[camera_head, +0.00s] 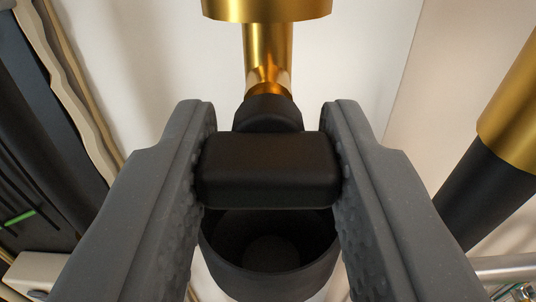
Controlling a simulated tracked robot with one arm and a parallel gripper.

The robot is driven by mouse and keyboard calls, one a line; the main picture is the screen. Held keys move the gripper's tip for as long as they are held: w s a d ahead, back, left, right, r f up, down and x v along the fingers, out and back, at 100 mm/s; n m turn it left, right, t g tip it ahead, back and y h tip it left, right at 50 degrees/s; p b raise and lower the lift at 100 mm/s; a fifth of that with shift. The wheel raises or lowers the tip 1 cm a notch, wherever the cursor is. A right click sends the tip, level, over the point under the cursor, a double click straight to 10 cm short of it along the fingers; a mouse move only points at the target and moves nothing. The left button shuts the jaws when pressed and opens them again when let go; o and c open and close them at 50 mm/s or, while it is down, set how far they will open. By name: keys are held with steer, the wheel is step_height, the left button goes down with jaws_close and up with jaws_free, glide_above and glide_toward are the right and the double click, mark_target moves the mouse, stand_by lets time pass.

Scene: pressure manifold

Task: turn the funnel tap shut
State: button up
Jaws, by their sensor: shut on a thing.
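The funnel tap has a black block-shaped handle (270,170), which lies crosswise in the middle of the view. My gripper (270,165) is shut on this handle, with one grey textured finger against each end. A dark tap body (268,113) shows just behind the handle, joined to a brass pipe (268,55) that runs up to a wider brass fitting (267,8). Below the handle is a black open funnel (268,255). Its upper rim is partly hidden by the handle and fingers.
At the right, a brass and black cylinder (515,110) slants close to my right finger. Dark panels and pale cables (65,70) run along the left. A metal tube (505,267) shows at the lower right. The pale wall behind is bare.

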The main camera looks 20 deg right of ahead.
steer(key=o, duration=1)
steer(key=shift+b+v, duration=4.95)
steer(key=shift+v, duration=1.95)
steer(key=shift+r, duration=0.1)
